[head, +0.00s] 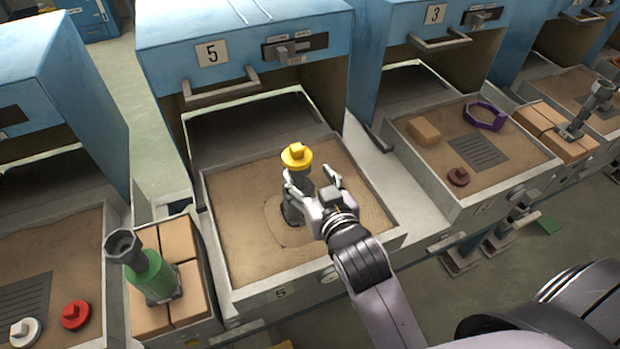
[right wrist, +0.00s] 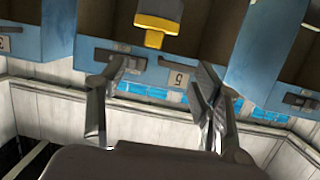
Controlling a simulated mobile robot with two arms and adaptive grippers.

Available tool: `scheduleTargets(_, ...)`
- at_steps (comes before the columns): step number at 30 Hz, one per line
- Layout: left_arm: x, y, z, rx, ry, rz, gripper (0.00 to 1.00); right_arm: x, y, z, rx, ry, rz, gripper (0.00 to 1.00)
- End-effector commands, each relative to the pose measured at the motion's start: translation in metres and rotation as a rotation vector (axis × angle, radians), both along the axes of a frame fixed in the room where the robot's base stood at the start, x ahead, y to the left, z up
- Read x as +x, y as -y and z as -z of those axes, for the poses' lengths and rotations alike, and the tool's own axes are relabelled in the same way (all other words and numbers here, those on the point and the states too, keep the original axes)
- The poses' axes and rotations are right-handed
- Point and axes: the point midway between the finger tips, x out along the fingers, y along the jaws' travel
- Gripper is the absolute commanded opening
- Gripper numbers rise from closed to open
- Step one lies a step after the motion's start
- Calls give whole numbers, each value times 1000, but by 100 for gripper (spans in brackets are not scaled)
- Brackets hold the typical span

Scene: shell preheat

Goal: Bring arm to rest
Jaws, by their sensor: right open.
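My right gripper (head: 312,181) is open above the sand tray (head: 232,262) of the blue oven numbered 5 (head: 245,30). A grey upright shell with a yellow cap (head: 297,157) stands in that tray, partly hidden behind the gripper in the head view. In the right wrist view the two fingers are spread with nothing between them (right wrist: 160,78). The yellow-capped shell (right wrist: 156,38) shows beyond the fingertips there, apart from them. My left gripper is not in view.
A green shell (head: 150,275) stands on tan bricks (head: 182,240) left of the tray. Oven 3's tray (head: 535,172) at right holds a purple ring (head: 486,117), a block (head: 423,131) and a brown cap (head: 458,176). Red (head: 76,314) and white (head: 25,332) caps lie at lower left.

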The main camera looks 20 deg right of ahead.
Motion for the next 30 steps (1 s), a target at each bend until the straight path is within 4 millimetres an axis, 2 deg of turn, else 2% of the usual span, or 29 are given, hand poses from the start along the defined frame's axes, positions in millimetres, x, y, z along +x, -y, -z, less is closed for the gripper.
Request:
scheduleTargets(12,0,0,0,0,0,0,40,0,0,1,0,-2,0,60)
scheduleTargets(14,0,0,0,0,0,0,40,-2,1,5,-2,-19,0,60)
scheduleTargets(16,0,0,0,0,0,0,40,-10,5,18,-7,-77,1,60)
scheduleTargets(20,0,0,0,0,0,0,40,-46,18,66,-30,-296,-9,60)
scheduleTargets(24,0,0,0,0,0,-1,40,-99,29,112,-58,-557,-42,60)
scheduleTargets(30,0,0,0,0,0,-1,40,-169,39,148,-91,-844,-104,60)
